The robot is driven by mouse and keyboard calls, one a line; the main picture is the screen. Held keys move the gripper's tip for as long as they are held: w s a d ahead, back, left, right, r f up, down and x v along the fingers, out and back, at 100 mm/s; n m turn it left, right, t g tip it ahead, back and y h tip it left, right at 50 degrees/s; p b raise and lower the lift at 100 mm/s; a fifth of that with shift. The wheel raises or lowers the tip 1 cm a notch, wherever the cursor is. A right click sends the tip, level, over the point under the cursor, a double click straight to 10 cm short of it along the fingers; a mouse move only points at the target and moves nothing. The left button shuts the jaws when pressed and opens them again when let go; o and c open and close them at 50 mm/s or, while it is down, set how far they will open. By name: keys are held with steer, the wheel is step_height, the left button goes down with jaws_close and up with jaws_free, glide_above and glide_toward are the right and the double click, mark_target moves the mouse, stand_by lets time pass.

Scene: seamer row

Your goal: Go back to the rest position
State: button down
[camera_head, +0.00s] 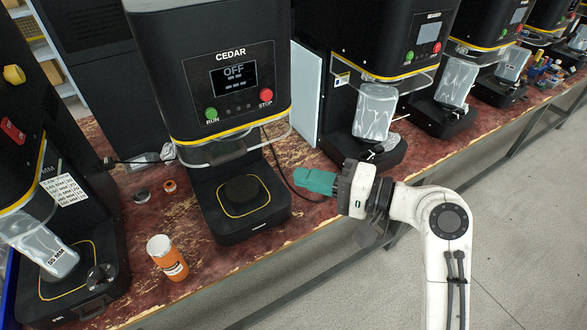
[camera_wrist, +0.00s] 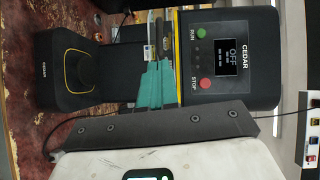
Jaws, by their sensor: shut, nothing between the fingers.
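My gripper (camera_head: 301,181), with teal fingers, is shut and empty. In the head view it points left, just right of the CEDAR machine's black base (camera_head: 243,197), over the front part of the bench. The CEDAR machine (camera_head: 228,85) shows OFF on its screen, with a green RUN button and a red STOP button. Its round plate is bare. In the wrist view my gripper (camera_wrist: 157,72) shows its teal fingers together, and the CEDAR machine (camera_wrist: 228,90) appears sideways behind them.
An orange and white can (camera_head: 168,258) stands on the worn red bench (camera_head: 205,268), left of the CEDAR base. Small round pieces (camera_head: 170,186) lie behind it. More machines (camera_head: 375,110) line the bench to the right. The grey floor (camera_head: 520,215) in front is clear.

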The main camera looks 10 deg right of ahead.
steer(key=shift+s+d+r, duration=0.1)
steer(key=shift+s+d, duration=0.3)
steer(key=shift+s, duration=0.2)
